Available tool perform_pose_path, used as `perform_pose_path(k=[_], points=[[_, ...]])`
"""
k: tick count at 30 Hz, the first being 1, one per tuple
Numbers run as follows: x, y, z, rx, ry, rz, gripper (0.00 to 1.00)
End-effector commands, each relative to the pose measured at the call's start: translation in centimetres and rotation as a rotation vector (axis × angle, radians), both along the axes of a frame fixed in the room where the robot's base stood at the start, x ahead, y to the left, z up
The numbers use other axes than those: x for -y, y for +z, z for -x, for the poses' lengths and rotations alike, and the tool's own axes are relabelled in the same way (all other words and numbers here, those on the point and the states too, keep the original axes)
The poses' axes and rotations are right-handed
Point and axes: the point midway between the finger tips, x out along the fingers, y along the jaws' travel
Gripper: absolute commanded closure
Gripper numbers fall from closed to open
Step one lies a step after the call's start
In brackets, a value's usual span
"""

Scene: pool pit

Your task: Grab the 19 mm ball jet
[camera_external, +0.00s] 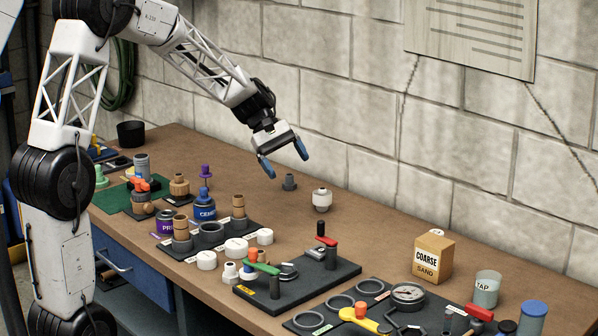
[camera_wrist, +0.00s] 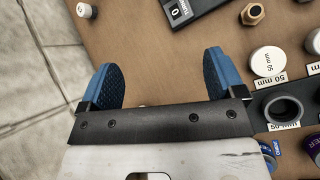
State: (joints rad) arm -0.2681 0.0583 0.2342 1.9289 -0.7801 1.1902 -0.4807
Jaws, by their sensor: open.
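My gripper (camera_external: 286,164) is open and empty, high above the back of the bench near the wall. In the wrist view its two blue fingers (camera_wrist: 160,65) are spread with bare bench between them. No readable label marks the 19 mm ball jet, so I cannot tell which fitting it is. Small white fittings (camera_external: 230,273), one with an orange part (camera_external: 253,257), stand nearer the front. A brass hex fitting (camera_wrist: 252,13) shows in the wrist view.
A dark valve plate (camera_external: 330,275) with red and green handles stands right of centre. White caps (camera_external: 235,248) and a dark tray (camera_external: 270,250) lie left of it. A sand box (camera_external: 432,258) stands right. The block wall (camera_external: 370,180) closes off the back.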

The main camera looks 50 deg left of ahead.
Motion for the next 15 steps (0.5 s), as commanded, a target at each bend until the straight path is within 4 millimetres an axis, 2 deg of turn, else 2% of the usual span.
perform_pose_path(k=[3, 15], points=[[-1.5, -1.5, -2.7, -0.04, 0.065, 0.057, 0.12], [-6.9, -6.8, -10.8, -0.16, 0.277, 0.255, 0.12]])
